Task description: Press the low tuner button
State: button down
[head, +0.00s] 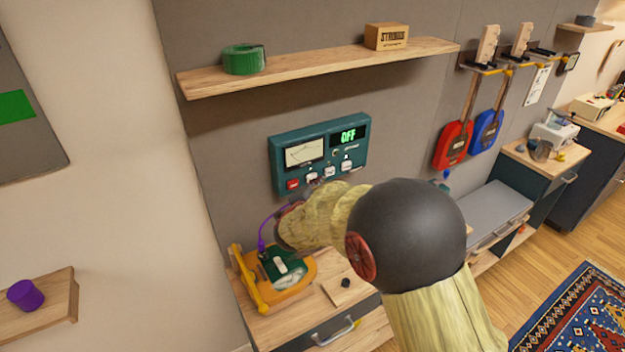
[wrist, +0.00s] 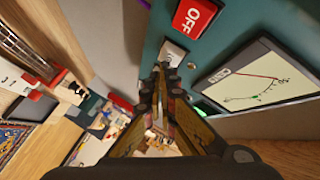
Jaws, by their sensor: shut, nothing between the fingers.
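In the head view my arm hides most of my gripper.
A wooden shelf (head: 300,73) above holds green tape (head: 244,59) and a box (head: 386,36). Below, an orange-framed device (head: 290,295) with a purple cable (head: 263,232) stands on a wooden-topped cabinet. Red (head: 453,146) and blue (head: 487,131) guitars hang at right.

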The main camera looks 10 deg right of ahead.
jog(key=shift+w+a, duration=0.1)
jog(key=shift+w, duration=0.3)
dwell(0.5)
jog(key=shift+s, duration=0.15)
jog(key=shift+s+d, duration=0.25)
jog(key=shift+s, duration=0.45)
jog(key=s, duration=0.1)
jog(key=s+d+b, duration=0.1)
jog(key=s, duration=0.2)
jog(key=shift+s+d, duration=0.3)
jog(key=shift+s, duration=0.05)
dwell(0.7)
